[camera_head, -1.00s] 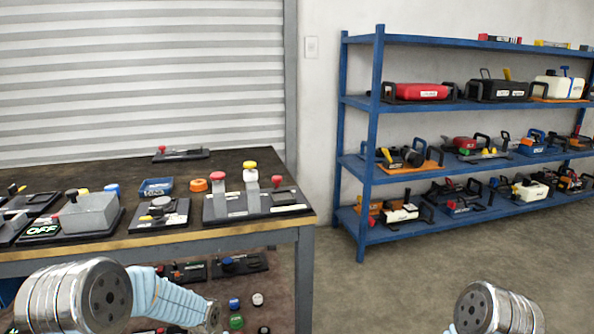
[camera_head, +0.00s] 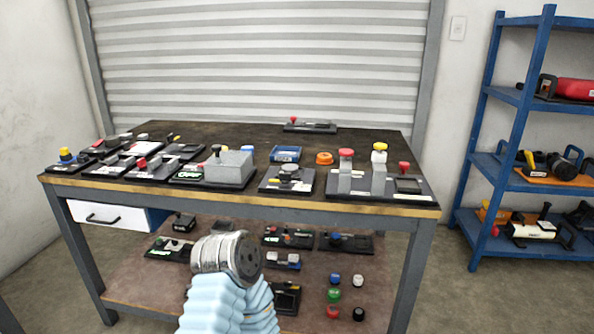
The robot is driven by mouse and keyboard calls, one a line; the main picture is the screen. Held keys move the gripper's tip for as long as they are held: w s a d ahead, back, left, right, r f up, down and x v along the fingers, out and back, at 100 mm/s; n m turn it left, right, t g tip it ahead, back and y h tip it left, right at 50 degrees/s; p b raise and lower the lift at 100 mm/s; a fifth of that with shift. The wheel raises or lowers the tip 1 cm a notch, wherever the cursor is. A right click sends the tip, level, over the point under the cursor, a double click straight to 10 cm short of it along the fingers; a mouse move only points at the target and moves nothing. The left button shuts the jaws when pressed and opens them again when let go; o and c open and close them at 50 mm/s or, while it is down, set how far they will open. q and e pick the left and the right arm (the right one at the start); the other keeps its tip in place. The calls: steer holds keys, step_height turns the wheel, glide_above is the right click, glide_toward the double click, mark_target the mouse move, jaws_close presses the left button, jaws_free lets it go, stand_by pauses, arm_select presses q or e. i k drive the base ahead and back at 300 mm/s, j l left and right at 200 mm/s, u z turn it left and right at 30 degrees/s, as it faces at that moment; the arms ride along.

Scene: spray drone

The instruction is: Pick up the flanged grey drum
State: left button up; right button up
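No piece is clearly recognisable as the flanged grey drum. The closest match is a small round grey piece (camera_head: 289,175) on a dark board near the front edge of the workbench (camera_head: 240,199), right of a grey box. It is too small to tell its exact shape. Neither of my grippers shows. Only a metal joint and pale blue sleeve of one of my arms are in view at the lower middle, in front of the bench.
The bench top holds several switch boards, a blue tray (camera_head: 286,154) and an orange ring (camera_head: 324,158). The lower shelf (camera_head: 130,285) holds more boards and coloured knobs. A blue rack (camera_head: 520,110) stands at right. The back of the bench top is mostly clear.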

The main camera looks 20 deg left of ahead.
mark_target(292, 168)
steer(key=i+u, duration=0.1)
steer(key=u, duration=0.4)
steer(key=i+u, duration=0.1)
steer(key=u, duration=0.85)
steer(key=i+u, duration=0.15)
steer(key=u, duration=0.3)
steer(key=i+l+z, duration=0.2)
steer(key=l, duration=0.45)
steer(key=k+l+z, duration=0.25)
steer(key=l, duration=0.15)
steer(key=l+z, duration=0.55)
steer(key=l, duration=0.2)
steer(key=k+l+u, duration=0.15)
steer(key=l, duration=0.3)
steer(key=l+u, duration=0.2)
steer(key=l, duration=0.2)
steer(key=k+l+u, duration=0.15)
steer(key=l, duration=0.25)
steer(key=l+u, duration=0.65)
steer(key=u, duration=0.2)
steer(key=l+u, duration=0.4)
steer(key=i+l+u, duration=0.15)
steer(key=l, duration=0.3)
steer(key=l+u, duration=0.1)
steer(key=l, duration=0.35)
steer(key=i+l+u, duration=0.15)
steer(key=l, duration=0.3)
